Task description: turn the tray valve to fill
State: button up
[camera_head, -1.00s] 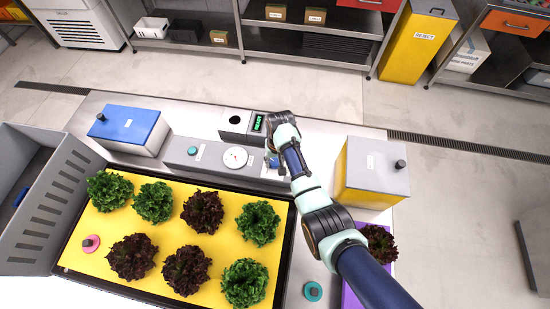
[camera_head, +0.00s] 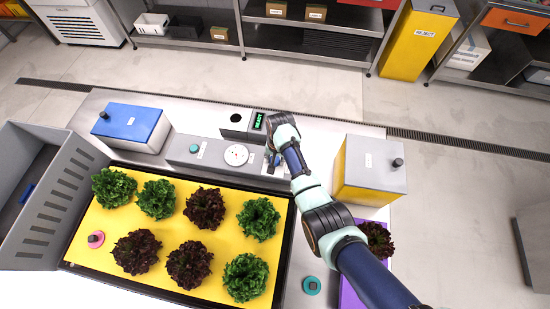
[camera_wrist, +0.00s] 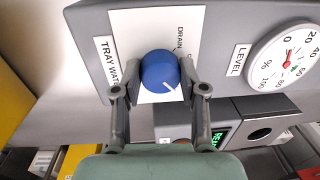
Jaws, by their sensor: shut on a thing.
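The tray valve is a round blue knob (camera_wrist: 160,70) with a white pointer line, on a white plate of a grey panel marked "TRAY WAT…". In the wrist view its line points down and right. The word DRAIN (camera_wrist: 181,38) is printed to its upper right; a further label beside the right finger is mostly hidden. My gripper (camera_wrist: 162,76) has one finger on each side of the knob and is shut on it. In the head view my gripper (camera_head: 272,160) is at the right end of the grey panel (camera_head: 213,153), largely hiding the knob.
A LEVEL dial (camera_wrist: 288,62) and a small box with a green display (camera_head: 259,121) sit beside the knob. The yellow lettuce tray (camera_head: 100,218) lies in front of the panel. A blue-lidded box (camera_head: 128,123) stands left and a grey-and-yellow box (camera_head: 374,165) right.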

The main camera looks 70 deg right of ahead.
aim_at(277, 160)
jog(key=o, duration=1.1)
jog(key=shift+o, duration=0.2)
notch_tip(277, 160, up, 12)
jog(key=shift+s, duration=0.4)
jog(key=shift+d, duration=0.1)
